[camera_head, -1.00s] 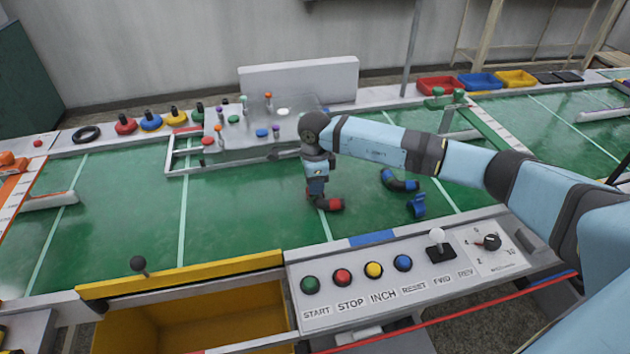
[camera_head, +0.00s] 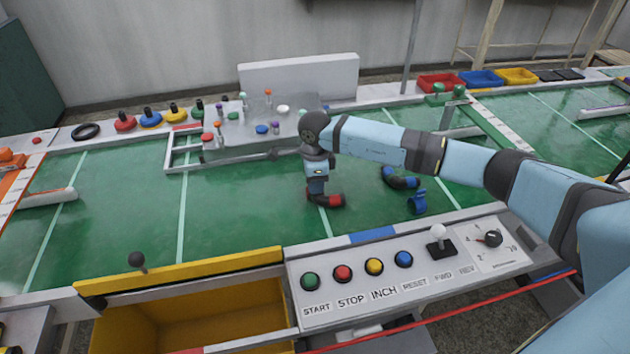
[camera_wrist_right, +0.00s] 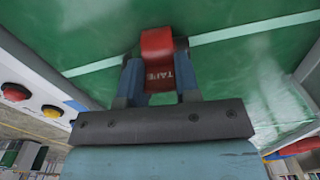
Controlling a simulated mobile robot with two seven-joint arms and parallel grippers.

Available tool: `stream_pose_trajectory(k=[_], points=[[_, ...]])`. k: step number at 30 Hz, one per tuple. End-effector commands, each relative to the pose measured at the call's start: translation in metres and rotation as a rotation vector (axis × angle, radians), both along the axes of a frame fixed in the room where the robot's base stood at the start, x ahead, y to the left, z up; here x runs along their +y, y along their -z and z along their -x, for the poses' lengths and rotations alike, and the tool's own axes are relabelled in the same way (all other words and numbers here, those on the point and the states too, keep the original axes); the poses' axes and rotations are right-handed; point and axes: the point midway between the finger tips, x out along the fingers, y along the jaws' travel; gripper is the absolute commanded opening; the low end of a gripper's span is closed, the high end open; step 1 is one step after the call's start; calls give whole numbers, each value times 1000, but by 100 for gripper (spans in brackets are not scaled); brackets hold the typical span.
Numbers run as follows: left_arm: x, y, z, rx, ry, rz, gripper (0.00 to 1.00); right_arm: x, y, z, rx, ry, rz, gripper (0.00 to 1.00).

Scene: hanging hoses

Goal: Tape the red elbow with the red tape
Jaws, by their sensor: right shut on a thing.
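The red elbow (camera_head: 328,200), with red ends and a dark middle, lies on the green mat in the head view. My right gripper (camera_head: 316,188) comes down onto its left end. The exact contact is hidden by the fingers. My left gripper is out of view.
A blue elbow (camera_head: 399,179) and a blue piece (camera_head: 417,202) lie to the right on the mat. A button panel (camera_head: 370,290) and a yellow bin (camera_head: 200,315) are in front. A frame with colored knobs stands behind. The mat to the left is mostly clear.

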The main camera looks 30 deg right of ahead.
Motion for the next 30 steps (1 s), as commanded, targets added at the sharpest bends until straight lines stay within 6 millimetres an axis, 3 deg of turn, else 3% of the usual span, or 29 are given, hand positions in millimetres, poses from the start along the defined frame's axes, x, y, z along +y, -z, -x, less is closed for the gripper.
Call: stream_pose_trajectory(k=[12, 27, 28, 30], points=[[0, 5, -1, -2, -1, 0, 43, -1, 15, 3, 10, -1, 5, 7], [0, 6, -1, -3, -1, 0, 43, 0, 18, 4, 13, 0, 5, 6], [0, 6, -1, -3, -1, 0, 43, 0, 18, 4, 13, 0, 5, 37], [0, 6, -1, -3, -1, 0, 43, -1, 18, 4, 14, 0, 6, 53]])
